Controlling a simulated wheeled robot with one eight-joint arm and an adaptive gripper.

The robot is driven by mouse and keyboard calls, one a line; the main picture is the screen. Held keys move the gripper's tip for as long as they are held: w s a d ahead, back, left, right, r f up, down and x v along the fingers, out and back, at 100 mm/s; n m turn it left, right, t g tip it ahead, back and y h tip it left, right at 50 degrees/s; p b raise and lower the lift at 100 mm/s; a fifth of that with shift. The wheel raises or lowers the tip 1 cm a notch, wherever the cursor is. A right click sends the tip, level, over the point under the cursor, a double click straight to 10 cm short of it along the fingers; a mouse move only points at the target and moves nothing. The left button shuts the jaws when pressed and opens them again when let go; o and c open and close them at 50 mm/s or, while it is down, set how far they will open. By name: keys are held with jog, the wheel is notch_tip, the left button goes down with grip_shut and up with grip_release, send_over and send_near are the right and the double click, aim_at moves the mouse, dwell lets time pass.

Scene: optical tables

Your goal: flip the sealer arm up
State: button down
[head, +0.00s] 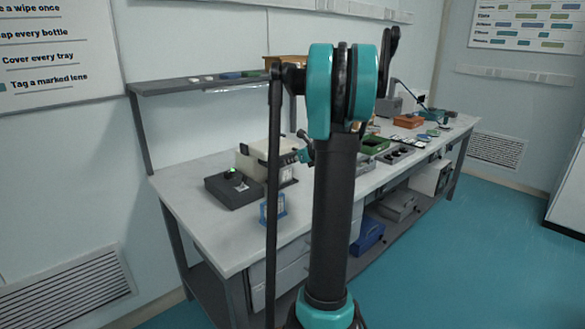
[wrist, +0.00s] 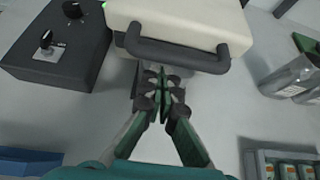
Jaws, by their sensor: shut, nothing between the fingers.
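The sealer shows in the head view as a cream arm (head: 255,160) over a darker body on the table, partly hidden by my arm. In the wrist view the cream sealer arm (wrist: 180,18) fills the top middle, with a dark bar handle (wrist: 185,57) along its near edge. The sealer arm looks lowered. My gripper (wrist: 160,76) is shut and empty, its fingertips close together just at the near side of the handle's left half. I cannot tell whether they touch it or sit under it. My gripper (head: 305,150) is mostly hidden in the head view.
A dark control box (wrist: 60,45) with knobs and a green light stands left of the sealer. A blue item (head: 273,208) sits near the table's front edge. In the wrist view, clear containers (wrist: 290,78) and a grey tray (wrist: 285,158) lie to the right.

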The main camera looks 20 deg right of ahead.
jog(key=shift+r, duration=0.35)
